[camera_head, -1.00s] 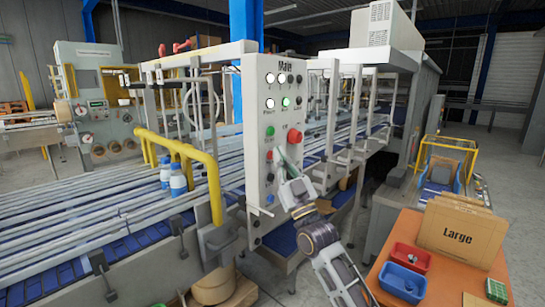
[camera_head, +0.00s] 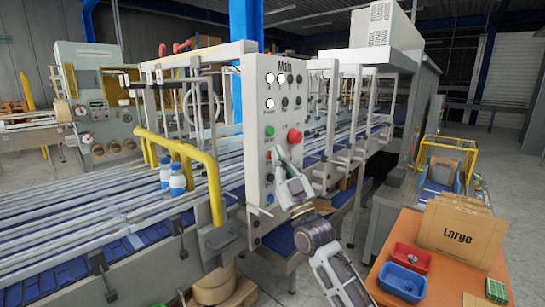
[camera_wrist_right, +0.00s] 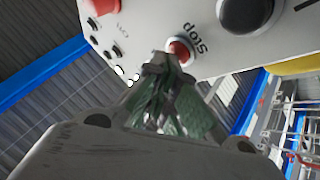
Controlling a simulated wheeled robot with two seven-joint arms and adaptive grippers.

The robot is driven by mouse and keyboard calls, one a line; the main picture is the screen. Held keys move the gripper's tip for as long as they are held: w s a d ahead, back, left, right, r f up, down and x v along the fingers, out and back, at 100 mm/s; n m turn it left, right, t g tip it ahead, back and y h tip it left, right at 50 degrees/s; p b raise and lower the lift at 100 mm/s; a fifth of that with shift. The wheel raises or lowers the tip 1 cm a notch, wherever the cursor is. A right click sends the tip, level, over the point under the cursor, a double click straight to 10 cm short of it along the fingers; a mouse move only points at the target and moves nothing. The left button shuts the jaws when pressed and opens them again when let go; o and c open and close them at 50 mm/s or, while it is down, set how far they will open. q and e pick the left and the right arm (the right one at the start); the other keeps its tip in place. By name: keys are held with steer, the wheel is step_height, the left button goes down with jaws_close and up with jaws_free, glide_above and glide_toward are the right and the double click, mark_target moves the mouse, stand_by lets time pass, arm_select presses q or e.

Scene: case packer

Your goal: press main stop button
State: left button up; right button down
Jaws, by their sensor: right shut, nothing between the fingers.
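The grey control panel (camera_head: 257,95) marked "Main" stands upright at the middle of the head view. In the right wrist view, the small red button (camera_wrist_right: 180,50) is labelled "Stop" on the panel face. My right gripper (camera_wrist_right: 163,62) is shut and empty, its tips right at this button and covering part of its edge. I cannot tell whether the button is pressed in. In the head view the right gripper (camera_head: 281,156) reaches up to the panel from the lower right. My left gripper is not in view.
A larger red button (camera_head: 295,136) sits above and right of the gripper, with a green button (camera_head: 270,130) to its left. A conveyor (camera_head: 110,225) with two blue-white bottles (camera_head: 178,180) lies left. An orange table (camera_head: 435,275) with trays and boxes stands right.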

stand_by(0.7)
steer(key=shift+s+d, duration=0.5)
steer(key=shift+d, duration=0.15)
steer(key=shift+d, duration=0.1)
steer(key=shift+s+d+p, duration=0.2)
steer(key=shift+s+d, duration=0.55)
steer(key=shift+d, duration=0.25)
steer(key=shift+s+d+p, duration=0.15)
steer(key=shift+s+d, duration=0.6)
steer(key=shift+d, duration=0.2)
